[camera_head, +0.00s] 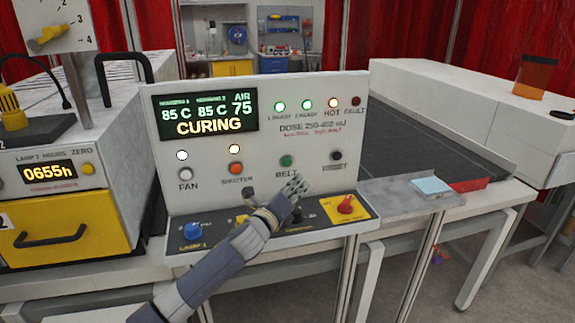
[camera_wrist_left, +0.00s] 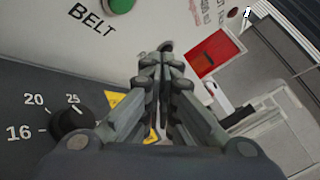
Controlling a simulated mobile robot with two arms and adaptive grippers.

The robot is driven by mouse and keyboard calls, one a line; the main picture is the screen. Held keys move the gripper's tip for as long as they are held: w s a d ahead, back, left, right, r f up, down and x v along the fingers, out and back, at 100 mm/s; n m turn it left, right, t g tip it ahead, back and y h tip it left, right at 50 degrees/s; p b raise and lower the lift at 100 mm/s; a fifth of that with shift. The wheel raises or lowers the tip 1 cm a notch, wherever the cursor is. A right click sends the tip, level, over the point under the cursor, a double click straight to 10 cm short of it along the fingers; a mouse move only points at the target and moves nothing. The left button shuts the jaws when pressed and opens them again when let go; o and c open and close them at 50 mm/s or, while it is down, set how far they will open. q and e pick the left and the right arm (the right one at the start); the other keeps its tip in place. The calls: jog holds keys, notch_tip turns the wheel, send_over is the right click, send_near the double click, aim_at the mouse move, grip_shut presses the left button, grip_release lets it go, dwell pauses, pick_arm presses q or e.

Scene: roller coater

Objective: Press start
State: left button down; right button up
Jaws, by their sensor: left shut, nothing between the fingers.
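The white control panel (camera_head: 265,145) stands upright on the bench. Its display (camera_head: 209,114) reads CURING. A green button (camera_head: 286,161), labelled BELT, also shows in the left wrist view (camera_wrist_left: 119,4). A black button (camera_head: 336,156) sits to its right. I cannot make out a button marked start. My left gripper (camera_head: 299,184) is shut and empty, in front of the panel, below and right of the BELT button. In the left wrist view its fingertips (camera_wrist_left: 162,60) point at the panel just below a small dark round part (camera_wrist_left: 166,46); contact cannot be judged. My right gripper is out of view.
The dark belt (camera_head: 420,135) runs behind. A yellow-drawer unit (camera_head: 70,230) stands left.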

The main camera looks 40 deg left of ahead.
aim_at(287, 162)
pick_arm(q)
jog(key=shift+w+a+b, duration=0.25)
jog(key=shift+w+a, duration=0.85)
jog(key=shift+a, duration=0.2)
jog(key=shift+w+a+b, duration=0.25)
jog(key=shift+w+a, duration=0.85)
jog(key=shift+a, duration=0.2)
jog(key=shift+w+a, duration=0.25)
jog(key=shift+a, duration=0.05)
